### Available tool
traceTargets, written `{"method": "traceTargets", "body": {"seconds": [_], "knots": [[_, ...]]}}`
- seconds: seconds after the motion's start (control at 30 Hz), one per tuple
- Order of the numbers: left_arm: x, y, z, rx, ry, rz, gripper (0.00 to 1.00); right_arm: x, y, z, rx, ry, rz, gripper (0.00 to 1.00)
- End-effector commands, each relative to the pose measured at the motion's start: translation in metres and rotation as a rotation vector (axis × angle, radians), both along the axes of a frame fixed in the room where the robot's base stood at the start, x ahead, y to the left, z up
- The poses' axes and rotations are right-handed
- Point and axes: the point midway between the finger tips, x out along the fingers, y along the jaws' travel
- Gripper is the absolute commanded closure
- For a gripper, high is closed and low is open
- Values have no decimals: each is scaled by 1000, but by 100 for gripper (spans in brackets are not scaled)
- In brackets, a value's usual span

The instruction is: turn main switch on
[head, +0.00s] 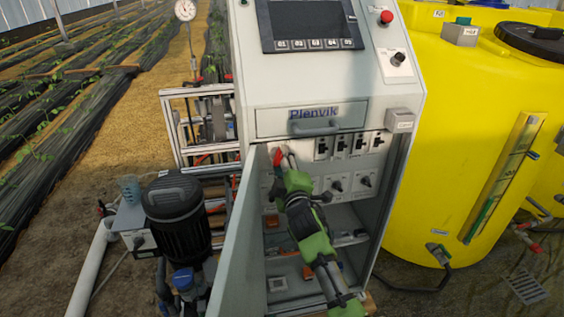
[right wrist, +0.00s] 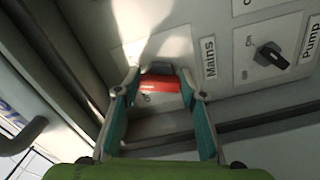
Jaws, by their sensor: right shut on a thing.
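The main switch (right wrist: 160,85) has a red handle with a dark part behind it. It is on a light grey panel beside the label "Mains" (right wrist: 209,57) in the right wrist view. In the head view the red handle (head: 278,157) shows at the upper left inside the open cabinet. My right gripper (head: 285,160) is at the switch; in the right wrist view its two teal fingers stand on either side of the red handle and are shut on it. The exact handle angle is hard to tell. My left gripper is not in view.
A pump knob (right wrist: 269,55) sits beside the mains switch. The open cabinet door (head: 237,250) stands left of my right arm. A drawer marked "Plenvik" (head: 312,118) is above the opening. A yellow tank (head: 465,130) stands at the right, a black motor (head: 177,215) at the left.

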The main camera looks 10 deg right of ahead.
Motion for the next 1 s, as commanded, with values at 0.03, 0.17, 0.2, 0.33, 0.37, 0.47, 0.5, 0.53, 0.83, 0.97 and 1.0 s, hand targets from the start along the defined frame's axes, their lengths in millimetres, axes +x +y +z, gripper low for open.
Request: {"method": "traceTargets", "body": {"seconds": [0.03,0.17,0.2,0.33,0.37,0.47,0.5,0.53,0.83,0.97,1.0], "knots": [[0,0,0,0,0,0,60,0,0,-2,45,2,0,84],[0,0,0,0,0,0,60,0,1,-2,154,3,0,84],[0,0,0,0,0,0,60,0,1,-3,185,3,-1,84],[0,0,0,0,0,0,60,0,1,-3,270,3,-1,84],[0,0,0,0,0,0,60,0,1,-3,287,2,-1,84],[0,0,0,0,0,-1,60,0,1,-4,336,1,-1,84],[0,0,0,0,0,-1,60,0,1,-4,353,1,-1,84],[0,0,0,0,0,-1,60,0,1,-4,364,1,-1,84],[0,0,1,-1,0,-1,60,0,2,-4,420,2,-1,84],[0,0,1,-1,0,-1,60,0,2,-5,424,2,0,84],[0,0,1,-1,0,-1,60,0,2,-5,424,2,0,84]]}}
